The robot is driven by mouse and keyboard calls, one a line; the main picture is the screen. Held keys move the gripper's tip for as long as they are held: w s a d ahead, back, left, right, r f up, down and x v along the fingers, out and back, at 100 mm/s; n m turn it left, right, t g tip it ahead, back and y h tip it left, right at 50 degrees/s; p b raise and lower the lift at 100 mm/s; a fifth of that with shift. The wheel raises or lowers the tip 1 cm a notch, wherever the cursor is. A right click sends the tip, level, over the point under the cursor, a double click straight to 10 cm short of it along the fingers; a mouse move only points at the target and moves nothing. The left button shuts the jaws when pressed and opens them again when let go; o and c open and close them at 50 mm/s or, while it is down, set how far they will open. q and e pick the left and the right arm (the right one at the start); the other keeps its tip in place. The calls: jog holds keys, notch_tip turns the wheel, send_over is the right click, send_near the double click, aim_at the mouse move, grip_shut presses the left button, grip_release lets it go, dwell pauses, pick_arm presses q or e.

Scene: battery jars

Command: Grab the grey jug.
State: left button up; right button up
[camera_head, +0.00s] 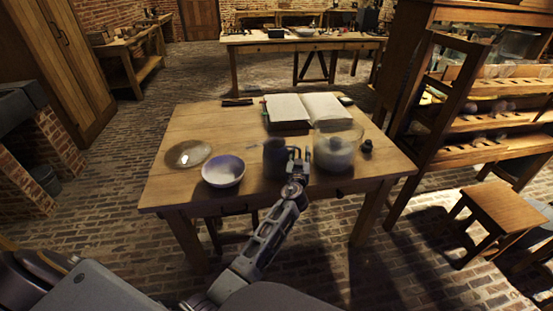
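The grey jug (274,158) is a dark, upright vessel near the front middle of the wooden table (230,120). My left gripper (298,154) is just to the right of the jug, over the table, with its two fingers apart. Its left finger is close beside the jug's right side; I cannot tell whether they touch. Nothing shows between the fingers. The gripper and wrist may hide a little of the jug's right edge. My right gripper is not in view.
A white bowl (223,172) stands left of the jug, with a shallow dish (188,154) beyond it. A clear glass jar (336,152) with pale contents is close right of my gripper. An open book (305,108) lies behind.

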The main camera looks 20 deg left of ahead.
pick_arm(q)
jog(key=c, duration=0.6)
grip_shut()
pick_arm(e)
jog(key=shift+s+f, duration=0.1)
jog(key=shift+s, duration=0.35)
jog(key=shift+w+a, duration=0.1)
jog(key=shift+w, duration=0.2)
pick_arm(q)
jog(key=shift+r, duration=0.2)
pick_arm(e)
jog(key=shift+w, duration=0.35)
